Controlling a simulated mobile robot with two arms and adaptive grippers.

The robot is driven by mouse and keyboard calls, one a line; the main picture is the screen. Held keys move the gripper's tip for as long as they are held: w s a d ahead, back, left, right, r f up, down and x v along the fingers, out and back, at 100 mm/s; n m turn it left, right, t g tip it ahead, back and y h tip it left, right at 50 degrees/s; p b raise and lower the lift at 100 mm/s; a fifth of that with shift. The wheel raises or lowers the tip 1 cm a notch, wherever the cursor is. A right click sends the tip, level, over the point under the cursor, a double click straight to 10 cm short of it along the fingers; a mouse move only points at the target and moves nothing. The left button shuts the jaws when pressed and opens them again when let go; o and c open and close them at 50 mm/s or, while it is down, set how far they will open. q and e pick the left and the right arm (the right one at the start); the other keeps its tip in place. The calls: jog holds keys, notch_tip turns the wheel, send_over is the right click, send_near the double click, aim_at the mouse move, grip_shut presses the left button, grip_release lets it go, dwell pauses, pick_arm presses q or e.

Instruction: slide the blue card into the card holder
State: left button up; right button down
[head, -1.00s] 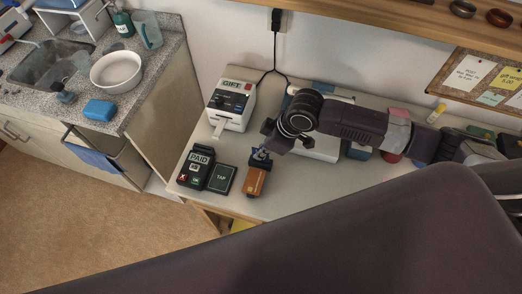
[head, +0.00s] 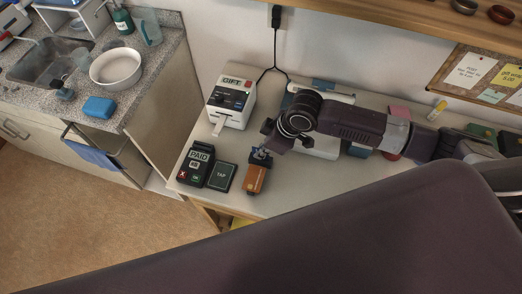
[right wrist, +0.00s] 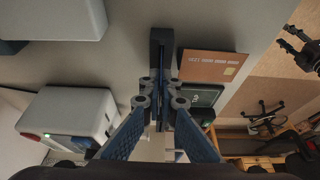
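An orange-brown card (head: 256,180) with printed digits lies at the table's front, and it shows in the right wrist view (right wrist: 213,65). A dark narrow block (right wrist: 160,48), which looks like the card holder, is beside the card in the right wrist view. My right gripper (head: 261,153) is low over the table at the dark block. In the right wrist view its blue-padded fingers (right wrist: 161,95) are close to either side of the block's near end.
A payment terminal (head: 196,163) and a dark TAP pad (head: 221,177) stand left of the card. A white GIFT printer (head: 231,101) is behind them. A white device (right wrist: 70,117) is left of the fingers. The table's front edge is close to the card.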

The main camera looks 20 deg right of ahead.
jog(key=c, duration=2.1)
grip_release()
jog(key=v, duration=1.2)
